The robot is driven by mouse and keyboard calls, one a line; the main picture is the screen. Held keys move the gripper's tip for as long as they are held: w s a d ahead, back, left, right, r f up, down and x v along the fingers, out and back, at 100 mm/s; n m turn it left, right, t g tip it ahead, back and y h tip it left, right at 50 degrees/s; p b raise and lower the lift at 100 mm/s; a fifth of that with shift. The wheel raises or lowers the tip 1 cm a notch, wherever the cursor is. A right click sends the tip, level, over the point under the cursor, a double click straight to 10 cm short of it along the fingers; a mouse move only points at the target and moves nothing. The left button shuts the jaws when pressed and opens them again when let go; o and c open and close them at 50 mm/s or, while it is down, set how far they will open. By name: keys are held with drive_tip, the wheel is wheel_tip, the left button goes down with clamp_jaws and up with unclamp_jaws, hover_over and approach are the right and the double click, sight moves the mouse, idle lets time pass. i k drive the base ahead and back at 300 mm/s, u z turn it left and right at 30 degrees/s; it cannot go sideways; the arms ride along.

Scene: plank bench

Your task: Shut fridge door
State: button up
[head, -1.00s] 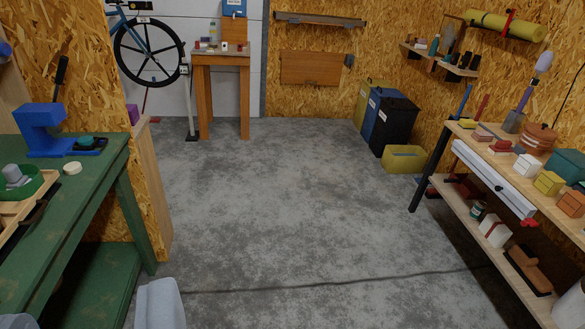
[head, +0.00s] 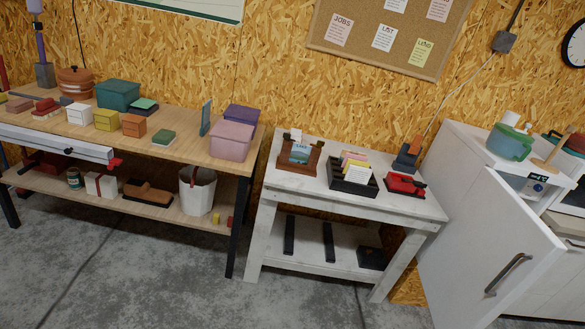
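The white fridge (head: 452,190) stands at the right of the head view. Its white door (head: 490,235) appears hinged at the left front edge and stands swung out from the body, with its outer face toward me. A dark metal handle (head: 507,273) sits low near the door's free edge. The door's bottom is cut off by the frame, and the inside of the fridge is hidden behind the door. My gripper is not in view.
A white bench (head: 410,208) with small items stands left of the fridge. A longer wooden bench (head: 232,165) stands farther left. A teal pot (head: 509,142) sits on top at the right. Grey floor (head: 130,270) is clear in front of the benches.

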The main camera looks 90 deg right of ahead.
sight(494, 247)
drive_tip(key=z, duration=1)
drive_tip(key=i, duration=0.1)
drive_tip(key=z, duration=2.75)
drive_tip(key=i, duration=1)
drive_tip(key=z, duration=0.65)
drive_tip(key=k, duration=1)
drive_tip(key=z, duration=0.05)
